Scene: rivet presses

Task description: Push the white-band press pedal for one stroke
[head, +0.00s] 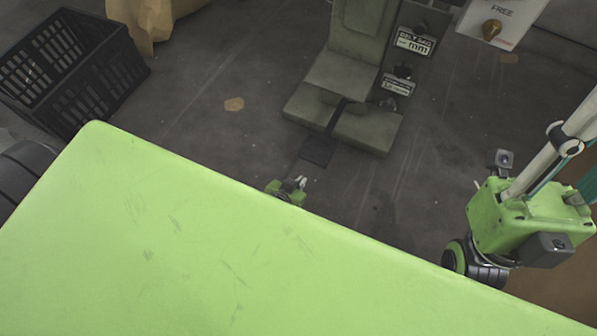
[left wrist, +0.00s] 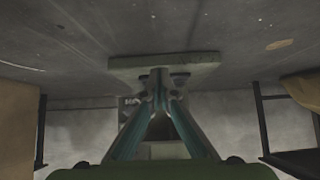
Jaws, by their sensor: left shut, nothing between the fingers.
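A grey-green press (head: 345,75) stands on the floor at the top middle of the head view; its top is cut off, and I see no white band. A dark flat plate (head: 318,150), which looks like its pedal, lies at the front between the two base feet. My left gripper (head: 301,182) is low, just in front of the plate, partly hidden by my green body. In the left wrist view its teal fingers (left wrist: 160,78) are shut and empty, pointing at a pale slab (left wrist: 195,66). Contact with the pedal cannot be told. My right gripper is not in view.
A black crate (head: 65,60) and a brown paper bag (head: 150,20) are at the upper left. A white box marked FREE (head: 500,12) is at the upper right. Floor left of the press is mostly clear.

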